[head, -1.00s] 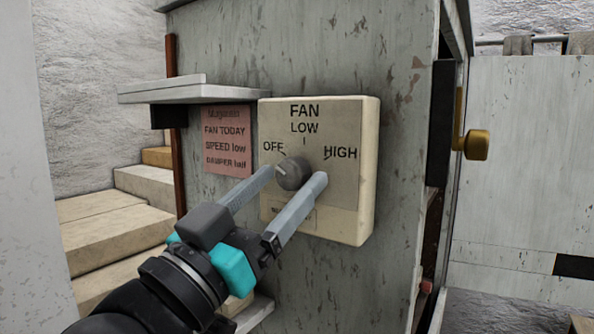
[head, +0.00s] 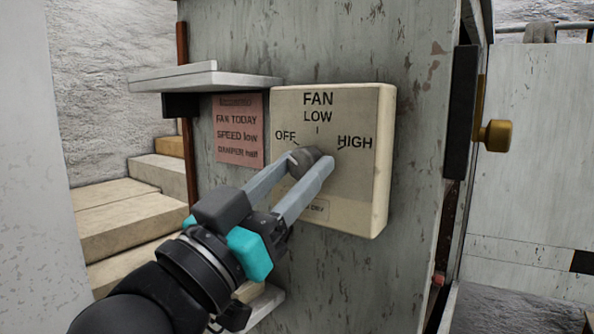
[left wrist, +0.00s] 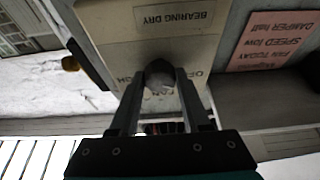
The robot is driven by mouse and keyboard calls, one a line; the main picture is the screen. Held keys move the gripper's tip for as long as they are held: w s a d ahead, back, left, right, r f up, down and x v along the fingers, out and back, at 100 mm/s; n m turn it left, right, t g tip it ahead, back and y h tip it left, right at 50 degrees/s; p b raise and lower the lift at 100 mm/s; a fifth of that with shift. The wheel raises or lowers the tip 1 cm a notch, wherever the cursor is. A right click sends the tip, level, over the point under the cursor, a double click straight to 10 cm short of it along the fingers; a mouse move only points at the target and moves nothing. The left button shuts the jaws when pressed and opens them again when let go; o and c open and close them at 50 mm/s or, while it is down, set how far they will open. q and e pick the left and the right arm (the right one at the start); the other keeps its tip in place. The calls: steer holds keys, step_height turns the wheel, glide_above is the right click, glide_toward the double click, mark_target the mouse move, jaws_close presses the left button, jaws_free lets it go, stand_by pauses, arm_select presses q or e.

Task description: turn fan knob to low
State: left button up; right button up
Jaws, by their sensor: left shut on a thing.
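The fan control box (head: 360,195) is a cream panel on the grey wall, marked OFF, LOW and HIGH around a dark grey round knob (head: 306,158). My left gripper (head: 307,167) is shut on the knob, one finger on each side of it. The fingers hide part of the knob, and I cannot tell clearly which mark its pointer faces. My right gripper is not in view.
A pink note (head: 239,128) beside the box reads fan today, speed low. A small grey shelf (head: 205,78) juts out above the note. A brass knob (head: 496,135) sticks out at the right. Pale steps (head: 120,215) lie at the left.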

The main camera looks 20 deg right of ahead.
arm_select(q)
jaws_close()
steer(key=shift+m, duration=0.3)
steer(key=m+g+h+p, duration=0.1)
steer(key=m+g+p, duration=0.1)
steer(key=m, duration=0.1)
steer(key=m+g+h+p, duration=0.1)
steer(key=m+p, duration=0.1)
steer(key=m, duration=0.2)
steer(key=shift+w+a+r+g, duration=0.15)
steer(key=shift+w+r+g, duration=0.05)
steer(key=shift+g, duration=0.2)
steer(key=m+g+p, duration=0.1)
steer(key=m+p, duration=0.1)
steer(key=m, duration=0.1)
steer(key=m+g+p, duration=0.1)
steer(key=m+p, duration=0.2)
steer(key=shift+r+m+g, duration=0.15)
steer(key=shift+m+g, duration=0.15)
steer(key=shift+g, duration=0.1)
steer(key=shift+m+g+p, duration=0.5)
steer(key=shift+m+p, duration=0.5)
